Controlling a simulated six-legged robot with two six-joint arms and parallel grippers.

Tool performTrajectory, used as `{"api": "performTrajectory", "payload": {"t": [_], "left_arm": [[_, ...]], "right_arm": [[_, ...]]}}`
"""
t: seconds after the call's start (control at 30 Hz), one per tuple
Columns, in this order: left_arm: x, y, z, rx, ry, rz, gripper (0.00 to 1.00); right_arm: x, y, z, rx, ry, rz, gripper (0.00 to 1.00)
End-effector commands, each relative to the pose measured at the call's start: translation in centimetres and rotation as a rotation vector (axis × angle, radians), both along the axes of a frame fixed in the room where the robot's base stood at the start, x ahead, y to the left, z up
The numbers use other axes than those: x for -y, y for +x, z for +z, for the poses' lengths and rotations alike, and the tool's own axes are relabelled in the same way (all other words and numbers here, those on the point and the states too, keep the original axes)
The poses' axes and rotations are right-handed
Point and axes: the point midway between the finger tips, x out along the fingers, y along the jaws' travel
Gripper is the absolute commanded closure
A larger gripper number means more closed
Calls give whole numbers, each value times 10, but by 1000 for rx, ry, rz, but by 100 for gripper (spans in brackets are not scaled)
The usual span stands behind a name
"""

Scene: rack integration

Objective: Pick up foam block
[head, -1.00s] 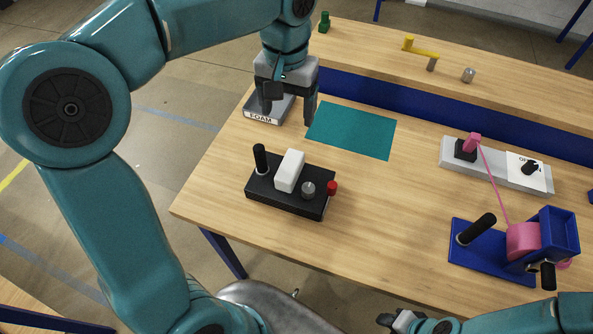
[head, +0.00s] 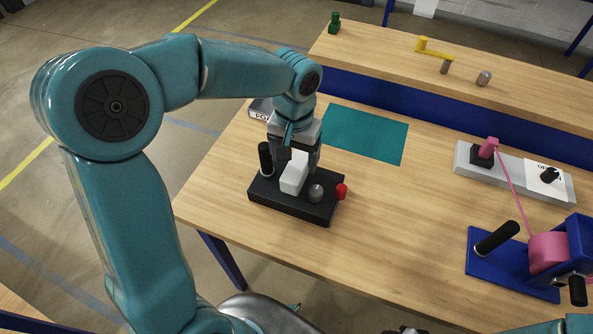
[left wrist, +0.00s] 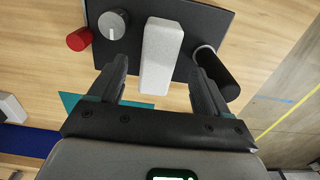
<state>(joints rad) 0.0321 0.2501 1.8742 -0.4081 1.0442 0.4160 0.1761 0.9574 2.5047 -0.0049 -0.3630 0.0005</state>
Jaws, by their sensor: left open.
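The white foam block (head: 293,178) lies on top of a black fixture (head: 318,208) on the wooden table. In the left wrist view the same block (left wrist: 160,52) stretches away from me between the finger lines. My left gripper (head: 299,163) is open just above and behind the block in the head view. In the left wrist view my left gripper (left wrist: 158,82) has one finger on each side of the block's near end, with gaps on both sides. Contact does not show. Only a sliver of what looks like my right gripper (head: 407,331) shows at the bottom edge.
The fixture carries a black post (head: 265,158), a grey knob (head: 316,193) and a red knob (head: 342,191). A FOAM-labelled tray (head: 260,108) is partly hidden behind my arm. A teal mat (head: 365,135) lies behind. A blue spool device (head: 490,262) stands right.

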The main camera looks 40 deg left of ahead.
Motion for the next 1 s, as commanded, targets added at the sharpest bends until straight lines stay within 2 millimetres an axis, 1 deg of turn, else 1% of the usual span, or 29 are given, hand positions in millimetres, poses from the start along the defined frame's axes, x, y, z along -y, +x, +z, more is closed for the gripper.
{"api": "performTrajectory", "payload": {"t": [0.13, 0.3, 0.37, 0.47, 0.63, 0.67, 0.7, 0.77, 0.8, 0.83, 1.0], "left_arm": [[0, 3, -14, -3, -1, 0, 22], [0, 6, -42, -4, -1, 0, 22], [0, 6, -49, -3, -2, 0, 22], [0, 6, -54, 0, -1, -1, 22], [0, 6, -54, 1, -1, -1, 22], [0, 6, -54, 1, -1, -1, 26], [0, 6, -54, 1, -1, -1, 39], [0, 6, -54, 1, -1, -1, 58], [0, 6, -54, 1, -2, -1, 71], [0, 6, -54, 1, -2, -1, 77], [0, 6, -53, 1, -1, 0, 77]], "right_arm": [[0, 0, 2, 0, 0, 0, 57], [0, 0, 5, 0, 0, 0, 57], [0, 0, 5, 0, 0, 0, 57], [0, 0, 5, 0, 0, 0, 57], [0, 0, 5, 0, 0, 0, 57], [0, 0, 5, 0, 0, 0, 57], [0, 0, 5, 0, 0, 0, 57], [0, 0, 5, 0, 0, 0, 57], [0, 0, 5, 0, 0, 0, 57], [0, 0, 5, 0, 0, 0, 57], [0, 0, 5, 0, 0, 0, 57]]}}
